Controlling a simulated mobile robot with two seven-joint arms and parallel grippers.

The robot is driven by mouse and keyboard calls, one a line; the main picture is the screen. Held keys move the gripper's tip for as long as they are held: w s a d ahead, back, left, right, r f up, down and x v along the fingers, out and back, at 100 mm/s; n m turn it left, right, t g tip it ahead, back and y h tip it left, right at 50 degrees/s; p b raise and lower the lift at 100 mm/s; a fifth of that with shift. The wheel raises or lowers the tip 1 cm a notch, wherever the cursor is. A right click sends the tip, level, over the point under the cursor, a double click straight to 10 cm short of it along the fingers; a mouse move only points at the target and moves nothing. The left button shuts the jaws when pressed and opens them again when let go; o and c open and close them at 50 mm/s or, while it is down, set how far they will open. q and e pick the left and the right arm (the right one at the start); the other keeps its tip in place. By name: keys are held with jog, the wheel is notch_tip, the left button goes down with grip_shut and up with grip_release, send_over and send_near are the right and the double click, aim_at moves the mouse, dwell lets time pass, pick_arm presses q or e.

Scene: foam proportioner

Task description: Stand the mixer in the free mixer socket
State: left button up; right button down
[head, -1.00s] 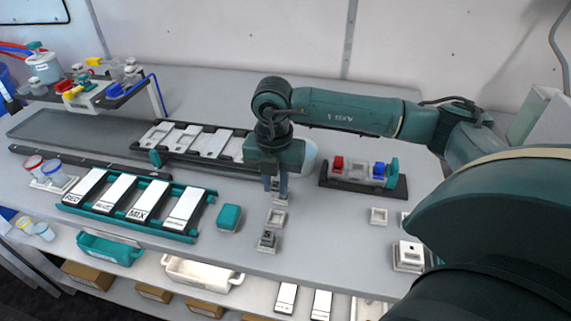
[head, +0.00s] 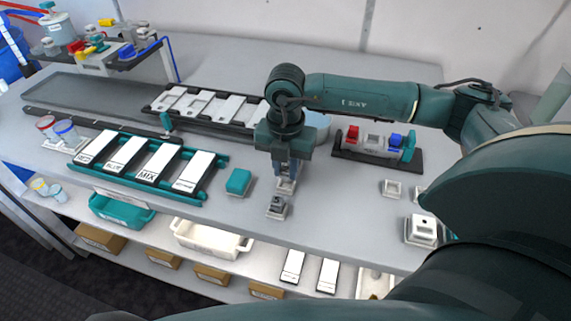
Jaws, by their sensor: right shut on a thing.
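My right gripper (head: 285,174) points down and is shut on the mixer, a small grey piece mostly hidden between the fingers. It is directly above a pale square socket (head: 286,187) near the front of the grey table. The mixer's lower end overlaps the socket in the picture. I cannot tell whether it is seated or just above. Immediately in front of that socket, a second socket holds a dark grey block (head: 277,205). My left gripper is not in view.
A teal block (head: 238,182) lies left of the sockets, beside a teal rack (head: 187,192) of labelled cards. A black tray (head: 349,153) with red, clear and blue parts stands to the right. Small white sockets (head: 392,188) sit farther right. The table's front edge is close.

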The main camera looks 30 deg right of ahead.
jog(key=shift+f, duration=0.1)
dwell(0.3)
jog(key=shift+f+b, duration=0.1)
jog(key=shift+b, duration=0.25)
jog(key=shift+f+b, duration=0.7)
jog(key=shift+f, duration=0.1)
jog(key=c, duration=1.2)
grip_release()
jog(key=shift+o, duration=0.5)
